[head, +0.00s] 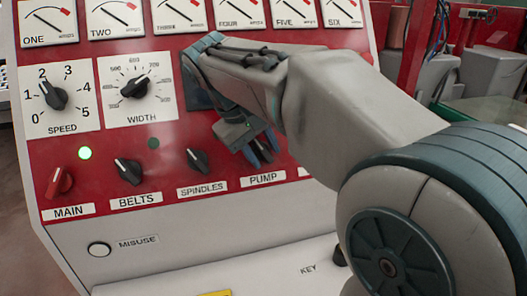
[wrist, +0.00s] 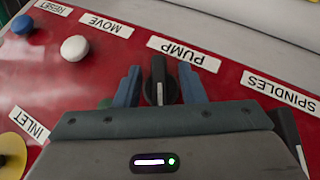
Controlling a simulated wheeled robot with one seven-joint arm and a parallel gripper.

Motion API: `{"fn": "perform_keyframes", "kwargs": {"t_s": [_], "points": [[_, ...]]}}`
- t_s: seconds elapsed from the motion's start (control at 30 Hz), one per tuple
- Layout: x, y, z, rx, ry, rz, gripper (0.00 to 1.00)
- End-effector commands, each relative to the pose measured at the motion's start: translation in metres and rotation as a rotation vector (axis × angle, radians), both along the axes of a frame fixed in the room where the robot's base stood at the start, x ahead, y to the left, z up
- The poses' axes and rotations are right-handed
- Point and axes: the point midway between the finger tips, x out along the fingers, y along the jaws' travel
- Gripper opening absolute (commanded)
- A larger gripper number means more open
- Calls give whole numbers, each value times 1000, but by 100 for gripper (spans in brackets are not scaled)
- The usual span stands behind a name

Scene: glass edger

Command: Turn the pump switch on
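The pump switch is a black knob (wrist: 159,80) with a white pointer mark, seen upside down in the wrist view beside its PUMP label (wrist: 184,53). Its mark points away from the label, leaning slightly to the SPINDLES side. My gripper (wrist: 160,88) is open, with one blue finger on each side of the knob and a narrow gap showing on both sides. In the head view my gripper (head: 262,152) is at the panel just above the PUMP label (head: 263,178) and hides most of the switch.
The spindles switch (head: 198,161), belts switch (head: 128,171) and red main switch (head: 59,182) sit left of it. White (wrist: 75,48) and blue (wrist: 22,24) buttons lie nearby.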

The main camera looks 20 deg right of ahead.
Motion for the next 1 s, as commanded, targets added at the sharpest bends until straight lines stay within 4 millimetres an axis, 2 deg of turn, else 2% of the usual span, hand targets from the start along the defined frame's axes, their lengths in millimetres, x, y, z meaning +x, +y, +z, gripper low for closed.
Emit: {"fn": "perform_keyframes", "kwargs": {"t_s": [0.37, 0.5, 0.6, 1.0], "points": [[1, -3, -6, 0, 0, -1, 36], [1, -3, -6, 0, 0, 0, 6], [1, -3, -6, 0, -1, 0, 0], [2, -2, -4, 29, -7, -14, 0]]}}
